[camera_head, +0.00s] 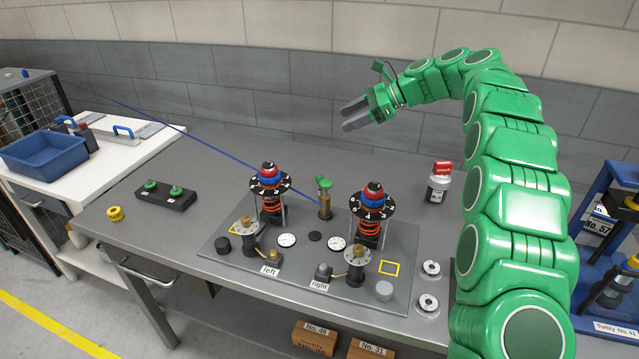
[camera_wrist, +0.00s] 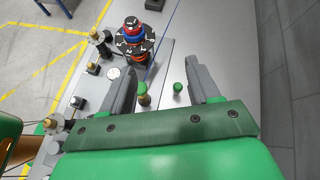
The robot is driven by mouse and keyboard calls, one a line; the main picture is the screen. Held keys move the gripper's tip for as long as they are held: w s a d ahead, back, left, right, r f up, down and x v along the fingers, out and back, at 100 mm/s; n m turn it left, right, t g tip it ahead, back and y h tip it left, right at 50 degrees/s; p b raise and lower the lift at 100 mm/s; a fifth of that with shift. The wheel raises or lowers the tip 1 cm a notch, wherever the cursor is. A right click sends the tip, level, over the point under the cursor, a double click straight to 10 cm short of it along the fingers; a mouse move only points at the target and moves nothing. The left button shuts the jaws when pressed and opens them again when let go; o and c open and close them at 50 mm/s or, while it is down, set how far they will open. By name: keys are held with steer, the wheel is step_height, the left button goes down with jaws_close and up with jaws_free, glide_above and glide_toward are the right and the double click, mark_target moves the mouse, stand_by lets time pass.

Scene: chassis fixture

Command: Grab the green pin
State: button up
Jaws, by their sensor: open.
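A green-topped pin (camera_head: 320,178) stands at the back middle of the table, close to a brass post (camera_head: 325,207) with its own green top. In the wrist view the green pin (camera_wrist: 178,88) shows as a round green head, and the brass post (camera_wrist: 144,97) is just left of it. Two more green-topped pins (camera_head: 150,186) sit in a black block (camera_head: 166,198) at the left of the table. My gripper (camera_head: 350,117) is open and empty, high above the back of the table. In the wrist view both the pin and the post appear between its fingers (camera_wrist: 161,75).
Two dial towers (camera_head: 269,183) (camera_head: 372,205) with springs stand on the grey fixture plate (camera_head: 225,232) near the post. A blue line (camera_head: 220,150) stretches across the table to the post. The back left tabletop is clear.

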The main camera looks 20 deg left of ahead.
steer(key=w+a+f+m+g+y, duration=0.1)
steer(key=w+a+f+m, duration=0.1)
steer(key=w+a+f, duration=0.2)
steer(key=shift+w+a+f+y, duration=0.25)
steer(key=shift+w+y, duration=0.1)
steer(key=shift+y, duration=0.05)
step_height(320, 180, down, 18)
steer(key=shift+r, duration=0.1)
steer(key=shift+x, duration=3.9)
steer(key=shift+r, duration=0.15)
steer(key=c, duration=1)
